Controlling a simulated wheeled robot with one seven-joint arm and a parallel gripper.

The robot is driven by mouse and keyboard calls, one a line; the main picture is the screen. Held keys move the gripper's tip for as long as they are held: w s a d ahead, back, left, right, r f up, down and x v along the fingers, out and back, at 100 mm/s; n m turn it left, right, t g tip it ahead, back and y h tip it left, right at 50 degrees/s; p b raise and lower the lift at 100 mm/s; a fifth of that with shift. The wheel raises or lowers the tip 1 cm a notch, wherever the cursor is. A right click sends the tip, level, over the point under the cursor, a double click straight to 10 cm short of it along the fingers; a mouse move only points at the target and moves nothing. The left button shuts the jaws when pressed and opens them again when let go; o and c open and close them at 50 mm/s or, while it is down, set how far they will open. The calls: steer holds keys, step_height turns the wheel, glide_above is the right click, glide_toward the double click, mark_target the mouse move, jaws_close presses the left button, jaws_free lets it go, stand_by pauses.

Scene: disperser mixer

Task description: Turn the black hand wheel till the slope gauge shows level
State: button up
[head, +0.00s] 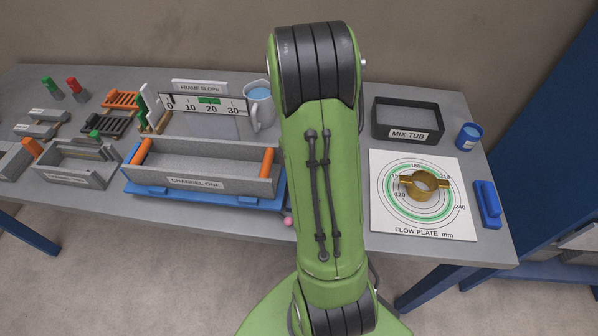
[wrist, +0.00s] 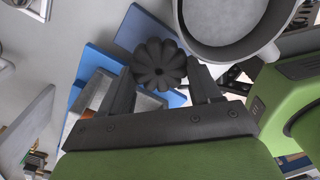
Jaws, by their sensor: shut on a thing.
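The black hand wheel (wrist: 158,64) shows in the wrist view as a fluted knob between the two fingers of my gripper (wrist: 163,75). My gripper is shut on it. In the head view my green arm hides both the wheel and the gripper. The slope gauge (head: 226,109), under a FRAME SLOPE sign (head: 200,87), has a white scale from 0 to 30 with a green band near 20. A small dark mark sits close to the 0 end; it is too small to tell surely as the pointer. The CHANNEL ONE trough (head: 205,184) lies on a blue frame below the gauge.
A grey mug (head: 259,108) stands right of the gauge, and its round rim (wrist: 222,45) is close to my gripper. Right of my arm are a MIX TUB (head: 407,134), a blue cup (head: 468,137) and a flow plate (head: 424,222) with a brass ring (head: 424,186).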

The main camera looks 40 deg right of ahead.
steer(key=o, duration=1.1)
steer(key=shift+c, duration=0.2)
